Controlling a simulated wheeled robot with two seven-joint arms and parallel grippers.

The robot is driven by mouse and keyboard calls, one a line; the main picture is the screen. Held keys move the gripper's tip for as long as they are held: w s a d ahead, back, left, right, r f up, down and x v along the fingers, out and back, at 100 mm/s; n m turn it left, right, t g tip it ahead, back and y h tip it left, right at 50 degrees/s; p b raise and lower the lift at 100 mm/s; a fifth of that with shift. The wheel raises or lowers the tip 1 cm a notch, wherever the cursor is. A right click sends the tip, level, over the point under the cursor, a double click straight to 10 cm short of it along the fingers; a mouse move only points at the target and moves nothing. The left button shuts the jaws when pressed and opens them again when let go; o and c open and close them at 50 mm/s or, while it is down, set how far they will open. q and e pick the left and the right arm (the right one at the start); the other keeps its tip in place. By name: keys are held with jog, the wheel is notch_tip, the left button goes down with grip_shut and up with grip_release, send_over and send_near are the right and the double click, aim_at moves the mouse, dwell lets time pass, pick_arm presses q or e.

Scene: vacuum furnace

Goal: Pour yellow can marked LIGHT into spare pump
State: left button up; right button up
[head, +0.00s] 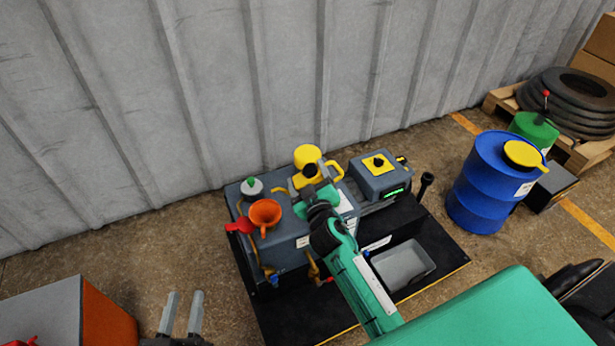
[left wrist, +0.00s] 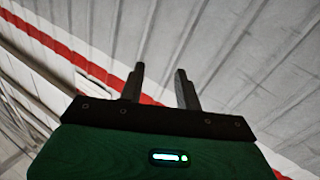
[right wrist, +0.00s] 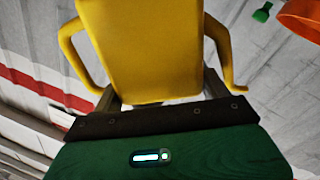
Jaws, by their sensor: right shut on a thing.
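The yellow can (head: 307,158) is in my right gripper (head: 308,180), which is shut on it above the back of the grey-blue pump (head: 292,236). The can fills the upper middle of the right wrist view (right wrist: 145,45), with a handle at each side; no marking is readable. An orange funnel (head: 265,214) sits on the pump's top, left of the can and apart from it. The funnel's edge also shows in the right wrist view (right wrist: 302,18). My left gripper (head: 181,312) is open and empty at the lower left, also seen open in the left wrist view (left wrist: 160,88).
A white cap with a green tip (head: 252,187) stands behind the funnel, and a red part (head: 238,226) beside it. Right are a grey box with a yellow top (head: 378,172), a grey tray (head: 403,264) and a blue drum (head: 487,185). A corrugated wall is behind.

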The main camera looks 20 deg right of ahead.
pick_arm(q)
jog(key=shift+s+d+f, duration=0.1)
jog(key=shift+s+f, duration=0.2)
jog(key=shift+f, duration=0.2)
pick_arm(e)
jog(key=shift+r, duration=0.15)
pick_arm(q)
jog(key=shift+d+f+g, duration=0.1)
jog(key=shift+f+g, duration=0.25)
jog(key=shift+g, duration=0.15)
pick_arm(e)
jog(key=shift+a+r, duration=0.1)
jog(key=shift+n, duration=0.3)
pick_arm(q)
jog(key=shift+s+d+f, duration=0.1)
jog(key=shift+s+f, duration=0.1)
jog(key=shift+f, duration=0.05)
jog(key=shift+f+g+p, duration=0.15)
jog(key=shift+g+p, duration=0.15)
jog(key=shift+s+d+f+g, duration=0.15)
jog(key=shift+s+f+g, duration=0.25)
jog(key=shift+s+f, duration=0.25)
pick_arm(e)
jog(key=shift+r, duration=0.2)
pick_arm(q)
jog(key=shift+s+d+f, duration=0.1)
jog(key=shift+f, duration=0.3)
pick_arm(e)
jog(key=shift+a+r+n, duration=0.1)
jog(key=shift+n, duration=0.2)
